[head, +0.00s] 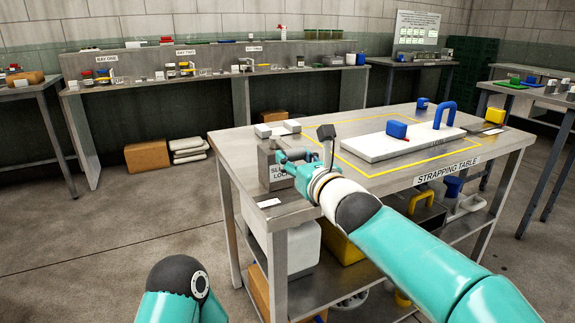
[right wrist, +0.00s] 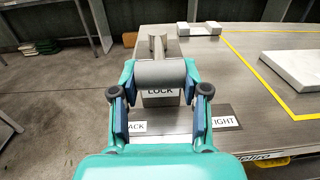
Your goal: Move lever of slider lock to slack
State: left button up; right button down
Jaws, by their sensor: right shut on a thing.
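The slider lock (head: 270,170) is a grey block at the near left corner of the strapping table. Its label also shows in the right wrist view (right wrist: 160,92). My right gripper (head: 282,157) is at the top of the lock. In the right wrist view, my right gripper (right wrist: 160,75) is shut on the lever's grey cylindrical handle (right wrist: 161,72). A partly hidden slack label (right wrist: 135,127) is on the left and a partly hidden tight label (right wrist: 226,121) on the right. The handle appears between them; its exact setting cannot be told. My left gripper is out of view.
Light grey blocks (head: 277,129) lie behind the lock.

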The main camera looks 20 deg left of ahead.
jog(key=shift+w+d+f, duration=0.1)
jog(key=c, duration=0.6)
grip_release()
jog(key=shift+o, duration=0.2)
jog(key=v, duration=1.2)
